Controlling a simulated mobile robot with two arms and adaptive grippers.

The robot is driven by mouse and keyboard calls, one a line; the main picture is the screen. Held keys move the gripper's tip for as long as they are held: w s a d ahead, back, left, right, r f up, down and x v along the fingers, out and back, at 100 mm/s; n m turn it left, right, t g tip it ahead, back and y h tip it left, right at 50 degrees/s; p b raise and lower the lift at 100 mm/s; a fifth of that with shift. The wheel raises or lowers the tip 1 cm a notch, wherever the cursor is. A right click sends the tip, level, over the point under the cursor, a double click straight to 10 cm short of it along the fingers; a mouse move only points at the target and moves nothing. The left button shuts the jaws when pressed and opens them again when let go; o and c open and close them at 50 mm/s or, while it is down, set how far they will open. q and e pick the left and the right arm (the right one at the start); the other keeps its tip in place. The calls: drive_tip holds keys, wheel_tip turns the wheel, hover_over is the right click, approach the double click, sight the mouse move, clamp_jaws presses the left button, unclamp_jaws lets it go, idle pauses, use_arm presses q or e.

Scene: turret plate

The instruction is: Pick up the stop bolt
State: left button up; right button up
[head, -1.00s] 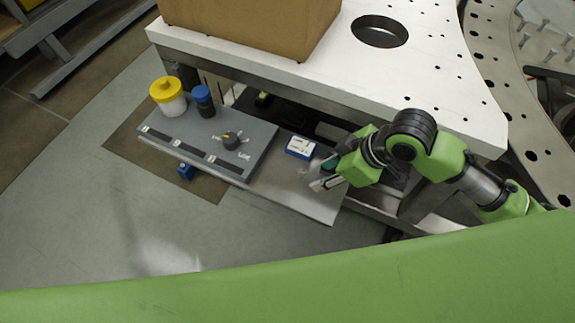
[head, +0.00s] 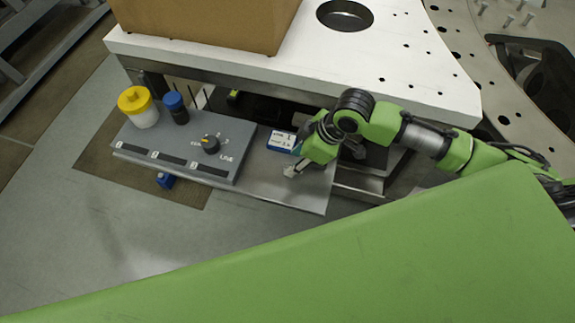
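I cannot single out the stop bolt. Several small pale bolts or pins (head: 508,20) stand on the turret plate at the top right, far from my gripper. My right gripper (head: 292,162) is low over the right end of the grey shelf (head: 305,198), close to a small blue and white box (head: 281,141). A pale tip and a teal part show at its end; whether it is open or holds anything is too small to tell. My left gripper is not in view.
A grey control panel (head: 232,168) with a dial (head: 210,143) sits on the shelf. Behind it are a yellow-capped white jar (head: 138,107) and a blue-capped dark bottle (head: 176,108). A cardboard box (head: 200,18) stands on the white plate (head: 400,75) above.

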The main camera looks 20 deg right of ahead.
sight(290, 165)
drive_tip(key=x, duration=0.4)
drive_tip(key=shift+d+f, duration=0.1)
drive_tip(key=shift+f, duration=0.1)
clamp_jaws()
drive_tip(key=shift+r, duration=0.1)
